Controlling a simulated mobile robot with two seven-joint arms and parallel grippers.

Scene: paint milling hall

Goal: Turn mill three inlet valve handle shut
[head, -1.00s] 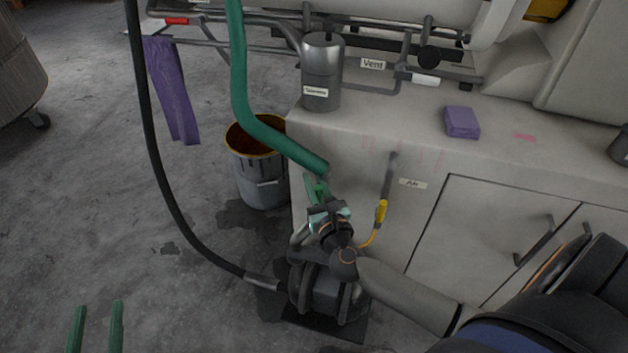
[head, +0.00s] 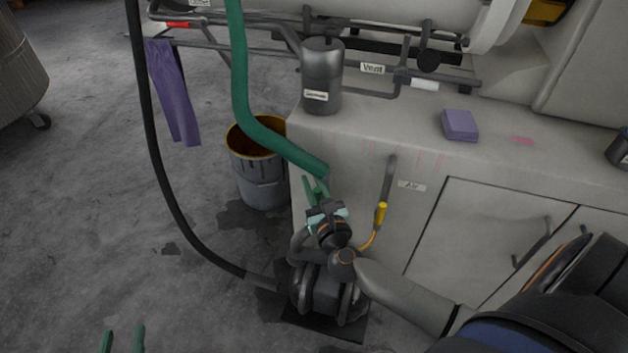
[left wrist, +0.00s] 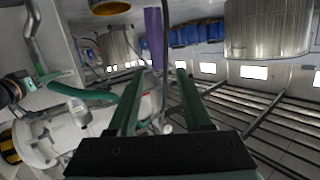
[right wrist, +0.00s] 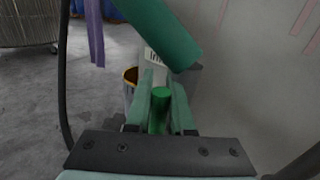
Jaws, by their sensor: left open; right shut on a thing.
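My right gripper (head: 316,185) is low at the corner of the pale machine cabinet, just below the lower end of the green hose. In the right wrist view its fingers are shut on a green handle (right wrist: 158,112), the valve handle. The handle is mostly hidden by the fingers in the head view. A white label, partly covered, shows behind the fingers in the right wrist view. My left gripper (head: 122,335) is open and empty at the bottom left of the head view, with only its fingertips showing. The left wrist view shows free space between its fingers (left wrist: 156,90).
The green hose (head: 242,75) runs down to the valve area. A black hose (head: 160,190) hangs left and reaches the pump (head: 325,288) below my right gripper. A bucket (head: 262,185) stands beside the cabinet. A yellow-ended air line (head: 381,214) hangs right. The left floor is open.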

